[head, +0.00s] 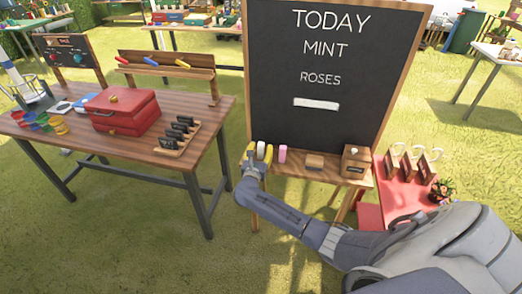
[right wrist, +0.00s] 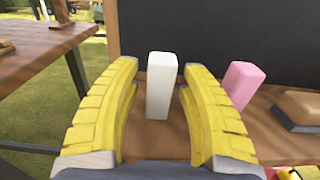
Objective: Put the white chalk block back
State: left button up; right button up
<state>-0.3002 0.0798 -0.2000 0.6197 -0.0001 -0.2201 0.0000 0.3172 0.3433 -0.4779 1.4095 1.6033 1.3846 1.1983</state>
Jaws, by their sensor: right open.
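The white chalk block (right wrist: 161,85) stands upright on the wooden ledge (right wrist: 150,145) of the chalkboard in the right wrist view. In the head view the white chalk block (head: 261,151) shows small at the ledge's left end. My right gripper (head: 257,156) is open, with its yellow fingers on either side of the block. In the right wrist view a gap shows between the block and each finger. The chalkboard (head: 320,125) reads "TODAY MINT ROSES" above a white bar. My left gripper is not in view.
A pink chalk block (right wrist: 240,84) stands just right of the right finger. An eraser (head: 314,161) and a small wooden box (head: 355,162) sit farther right on the ledge. A table (head: 205,135) with a red toolbox (head: 124,111) stands at the left, a red table (head: 395,200) at the right.

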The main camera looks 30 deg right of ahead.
jog(key=shift+r, duration=0.15)
jog(key=v, duration=1.2)
jog(key=s+a+f+n+y, duration=0.4)
jog(key=s+f+n, duration=0.1)
jog(key=f+n, duration=0.7)
jog(key=s+a+f+n+y, duration=0.3)
jog(key=s+f+n+y, duration=0.2)
jog(key=f+n, duration=0.65)
jog(key=s+a+f+n+y, duration=0.4)
jog(key=s+f+n, duration=0.1)
jog(key=f+n, duration=0.7)
jog(key=s+f+n+g+y, duration=0.1)
jog(key=s+f+n+g, duration=0.45)
jog(key=s+f, duration=1)
jog(key=s+d+f+n+g, duration=0.1)
jog(key=s+f+n+g, duration=0.2)
jog(key=s, duration=0.9)
jog(key=s+d+f+n+g+h, duration=0.1)
jog(key=s+d+f+n+g, duration=0.1)
jog(key=s, duration=1.1)
jog(key=f+n+g, duration=0.1)
jog(key=n, duration=0.1)
jog(key=shift+s+n, duration=0.2)
jog(key=shift+n, duration=0.2)
jog(key=shift+d+f, duration=0.1)
